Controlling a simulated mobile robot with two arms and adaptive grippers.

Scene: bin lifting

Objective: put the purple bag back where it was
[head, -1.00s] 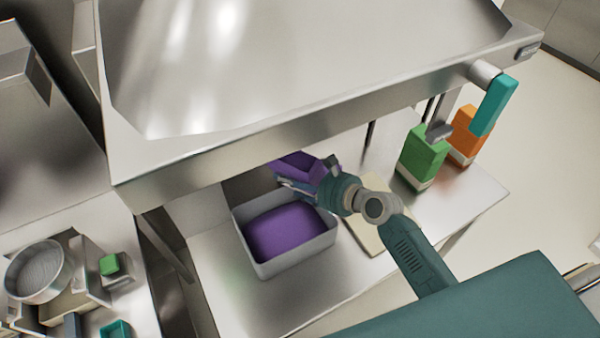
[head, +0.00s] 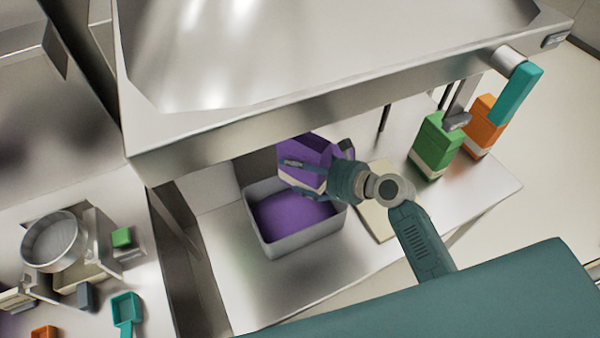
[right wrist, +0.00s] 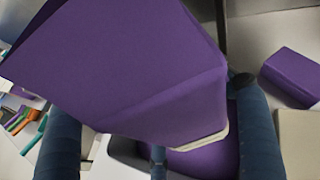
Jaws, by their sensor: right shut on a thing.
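The purple bag (head: 308,155), a boxy block with a pale base, is held by my right gripper (head: 318,174) beneath the front edge of the upper steel surface. In the head view it overlaps the far rim of a grey bin (head: 296,245). In the right wrist view the bag (right wrist: 130,70) fills the upper left, tilted between the two fingers. The bin holds a purple mass (head: 285,215), partly hidden by the bag and gripper; it also shows in the right wrist view (right wrist: 205,160). My left gripper is not in view.
A pale board (head: 374,222) lies right of the bin. Green (head: 437,145) and orange (head: 485,125) cartons stand farther right. The right wrist view shows another purple block (right wrist: 293,76). The upper steel surface (head: 330,60) overhangs the counter. Bare counter lies in front of the bin.

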